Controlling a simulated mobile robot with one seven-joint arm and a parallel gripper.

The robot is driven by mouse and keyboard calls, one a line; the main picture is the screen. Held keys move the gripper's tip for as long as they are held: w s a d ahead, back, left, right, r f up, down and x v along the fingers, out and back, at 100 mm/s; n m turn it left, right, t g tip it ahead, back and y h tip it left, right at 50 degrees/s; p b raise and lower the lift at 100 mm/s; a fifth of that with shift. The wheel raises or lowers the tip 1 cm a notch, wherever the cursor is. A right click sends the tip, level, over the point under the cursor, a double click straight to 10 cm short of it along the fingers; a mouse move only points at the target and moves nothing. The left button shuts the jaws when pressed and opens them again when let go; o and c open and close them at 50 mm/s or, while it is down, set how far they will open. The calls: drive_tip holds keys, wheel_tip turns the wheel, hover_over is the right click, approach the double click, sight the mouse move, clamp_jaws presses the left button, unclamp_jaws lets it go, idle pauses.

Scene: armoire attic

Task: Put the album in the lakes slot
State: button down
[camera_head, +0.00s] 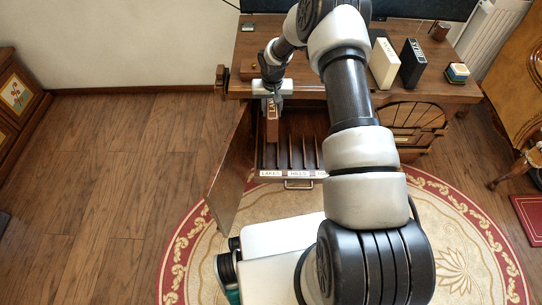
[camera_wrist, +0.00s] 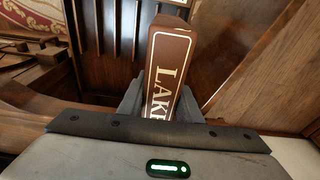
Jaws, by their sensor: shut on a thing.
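My gripper (camera_head: 272,94) is shut on a brown album (camera_head: 271,128) with pale lettering and trim. In the wrist view the album (camera_wrist: 168,75) stands between the two fingers, its spine reading "LAK…", the rest hidden by the gripper. The lakes slot, with its white label (camera_head: 270,173), is the leftmost of several slots in a pulled-out divided rack. The album is at the back end of that slot in the head view; I cannot tell how deep its lower end sits.
The hills label (camera_head: 298,173) is beside the lakes one; my arm hides labels further right. An open wooden door (camera_head: 230,168) stands left of the rack. On the desk (camera_head: 310,85) above are a cream album (camera_head: 383,63) and a black album (camera_head: 412,64).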

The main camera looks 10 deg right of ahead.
wheel_tip(320, 180, down, 19)
drive_tip(key=b, duration=0.3)
drive_tip(key=shift+a, duration=0.15)
drive_tip(key=shift+f, duration=0.1)
drive_tip(key=shift+f, duration=0.15)
drive_tip(key=c, duration=1.3)
unclamp_jaws()
